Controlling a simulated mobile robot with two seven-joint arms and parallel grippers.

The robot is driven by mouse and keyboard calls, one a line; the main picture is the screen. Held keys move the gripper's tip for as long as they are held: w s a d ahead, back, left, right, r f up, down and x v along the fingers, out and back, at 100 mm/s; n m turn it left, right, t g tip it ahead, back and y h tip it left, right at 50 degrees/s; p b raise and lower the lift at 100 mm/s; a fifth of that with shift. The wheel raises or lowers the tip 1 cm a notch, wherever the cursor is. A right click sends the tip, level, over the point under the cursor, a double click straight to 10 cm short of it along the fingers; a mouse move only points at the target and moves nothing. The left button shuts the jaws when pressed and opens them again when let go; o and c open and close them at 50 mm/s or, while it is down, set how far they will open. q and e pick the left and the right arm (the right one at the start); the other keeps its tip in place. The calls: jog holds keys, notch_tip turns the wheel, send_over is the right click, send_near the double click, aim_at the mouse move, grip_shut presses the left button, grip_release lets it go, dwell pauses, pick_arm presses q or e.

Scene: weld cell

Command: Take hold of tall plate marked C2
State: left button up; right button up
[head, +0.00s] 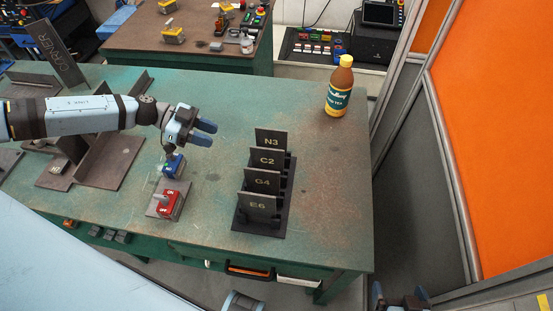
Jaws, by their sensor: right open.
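The dark plate marked C2 (265,154) stands upright in a black rack (268,231), second from the back. It is between the plate marked N3 (270,135) behind it and the plate marked G4 (262,176) in front. A plate marked E6 (258,198) stands frontmost. The lower part of C2 is hidden by G4. My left gripper (205,132) is open and empty above the table, left of the rack and apart from the plates. My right gripper (399,293) shows only partly at the bottom right edge, open, away from the table.
The green table (325,190) is clear right of the rack. A tea bottle (339,90) stands at its back right. Steel angle pieces (105,160) lie farther left. An orange panel (500,120) stands at right.

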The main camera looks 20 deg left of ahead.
pick_arm(q)
jog(key=f, duration=0.1)
send_near(258, 157)
jog(key=w+x, duration=0.1)
jog(key=x, duration=0.8)
jog(key=shift+s+f+p, duration=0.25)
jog(key=shift+s+p, duration=0.1)
jog(key=shift+w+d+f, duration=0.1)
jog(key=shift+d+f, duration=0.1)
jog(key=shift+d, duration=0.1)
pick_arm(e)
jog(key=shift+s+f, duration=0.3)
jog(key=shift+f, duration=0.1)
pick_arm(q)
jog(key=shift+c, duration=0.4)
pick_arm(e)
jog(key=shift+a, duration=0.1)
pick_arm(q)
jog(key=shift+r, duration=0.1)
grip_shut()
